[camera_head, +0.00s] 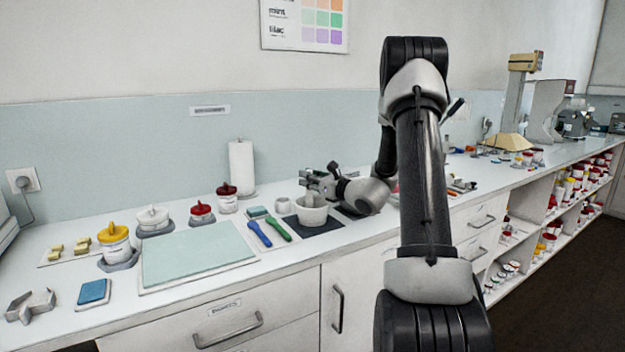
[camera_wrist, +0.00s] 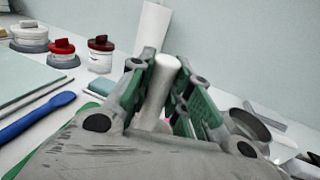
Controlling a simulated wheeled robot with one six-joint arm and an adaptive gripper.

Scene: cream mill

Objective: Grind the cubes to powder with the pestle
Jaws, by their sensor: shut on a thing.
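A pale grey mortar (camera_head: 311,211) stands on a dark mat (camera_head: 329,226) at the middle of the counter. My gripper (camera_head: 318,180) is just above it and reaches in from the right. In the wrist view my gripper (camera_wrist: 163,90) is shut on a light grey pestle (camera_wrist: 160,86), which stands between the fingers slightly tilted. The pestle's lower end and the inside of the mortar are hidden, so I cannot see the cubes or any powder.
A blue spatula (camera_head: 259,233) and a green spatula (camera_head: 277,229) lie left of the mortar. A pale green board (camera_head: 198,252) lies further left, with lidded jars (camera_head: 153,219) behind it. A paper roll (camera_head: 241,174) stands at the back.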

